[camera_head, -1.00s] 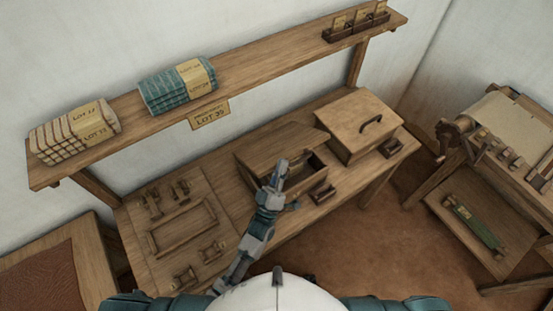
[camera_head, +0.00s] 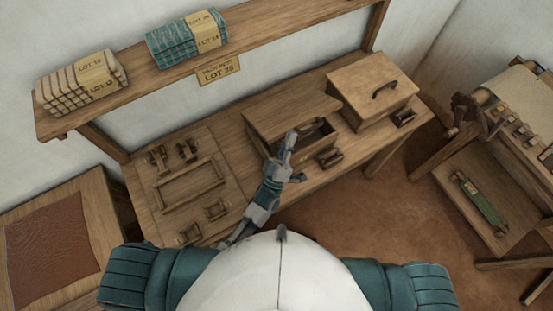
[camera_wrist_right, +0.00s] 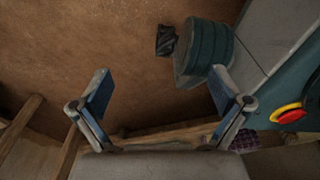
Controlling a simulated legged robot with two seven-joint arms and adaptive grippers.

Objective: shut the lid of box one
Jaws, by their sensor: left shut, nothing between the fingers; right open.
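Two wooden boxes stand on the workbench, and no label on them can be read. The middle box has its lid (camera_head: 285,115) partly open, with the dark inside (camera_head: 316,131) showing at its front right. The box to its right (camera_head: 372,88) is shut and has a dark handle on its lid. My left gripper (camera_head: 291,138) is shut and empty at the front of the open box, overlapping its front in the head view. Whether it touches the box or lid I cannot tell. My right gripper (camera_wrist_right: 159,76) is open and empty in the right wrist view, above the brown floor.
A shelf (camera_head: 130,78) with folded cloth bundles (camera_head: 186,40) runs above the workbench. Small wooden blocks (camera_head: 329,157) sit in front of the boxes. A wooden frame (camera_head: 192,184) lies on the left of the bench. A loom-like stand (camera_head: 490,140) is at the right.

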